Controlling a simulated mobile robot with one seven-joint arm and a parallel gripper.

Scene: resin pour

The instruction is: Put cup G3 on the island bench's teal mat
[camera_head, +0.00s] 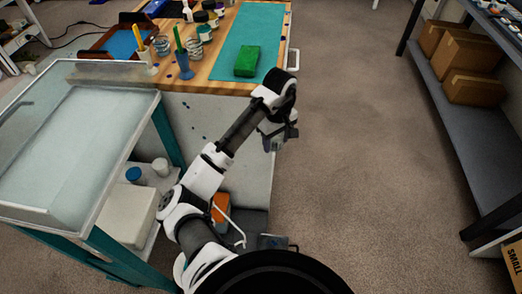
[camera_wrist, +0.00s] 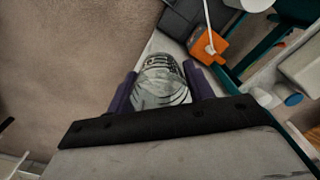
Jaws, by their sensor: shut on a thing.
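My gripper (camera_head: 275,143) hangs in front of the bench's near end, below the top. In the wrist view my gripper (camera_wrist: 160,95) has its two purple fingers shut on a clear cup with dark markings (camera_wrist: 160,82). The cup's label cannot be read, so I cannot tell whether it is G3. In the head view the cup is mostly hidden by the wrist. The teal mat (camera_head: 255,28) lies along the right side of the wooden bench top (camera_head: 215,70). A green block (camera_head: 246,60) rests on the mat's near part.
Several patterned cups, paint pots and brush holders (camera_head: 148,62) stand left of the mat. A glass-topped cart (camera_head: 62,150) stands at the left. A grey shelf with cardboard boxes (camera_head: 470,88) stands at the right. The carpet (camera_head: 350,130) between is clear. An orange container (camera_wrist: 206,47) sits low near the bench.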

